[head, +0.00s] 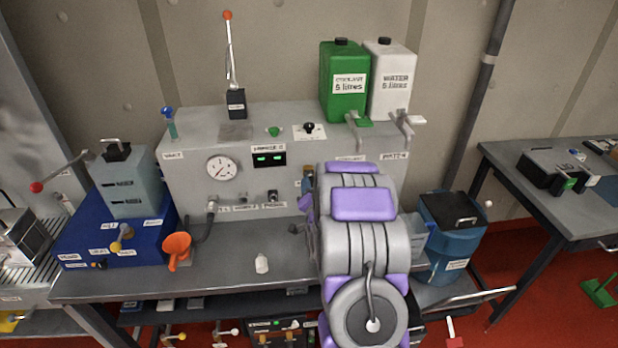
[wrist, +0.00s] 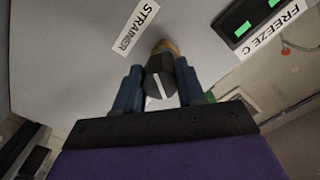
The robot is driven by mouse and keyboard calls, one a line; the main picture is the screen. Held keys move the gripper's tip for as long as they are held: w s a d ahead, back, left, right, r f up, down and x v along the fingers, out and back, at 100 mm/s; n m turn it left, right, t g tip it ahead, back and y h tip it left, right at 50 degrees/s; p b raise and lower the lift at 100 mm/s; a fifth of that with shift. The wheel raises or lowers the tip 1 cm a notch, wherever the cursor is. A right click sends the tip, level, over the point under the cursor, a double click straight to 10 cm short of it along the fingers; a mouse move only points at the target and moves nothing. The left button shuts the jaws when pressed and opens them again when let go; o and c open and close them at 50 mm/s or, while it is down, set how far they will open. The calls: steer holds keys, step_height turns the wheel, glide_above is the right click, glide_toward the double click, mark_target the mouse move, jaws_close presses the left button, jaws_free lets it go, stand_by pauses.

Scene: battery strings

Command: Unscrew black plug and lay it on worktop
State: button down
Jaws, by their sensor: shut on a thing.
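The black plug (wrist: 154,84), with a white stripe across its face, is between the two blue fingers of my gripper (wrist: 158,90) in the wrist view. My gripper is shut on it. A brass-coloured piece (wrist: 166,46) shows right behind the plug, against the grey panel beside the STRAINER label (wrist: 138,26). I cannot tell whether the plug is still threaded in. In the head view my arm covers most of this spot, and the plug is not clearly seen there. The grey worktop (head: 225,272) lies in front of the grey console (head: 190,145).
Bare worktop lies between funnel and bottle. Green (head: 343,80) and white (head: 391,80) canisters stand on the console. A blue bin (head: 450,235) is at right.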

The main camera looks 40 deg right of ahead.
steer(key=shift+s+a, duration=0.4)
steer(key=shift+s, duration=0.2)
stand_by(0.6)
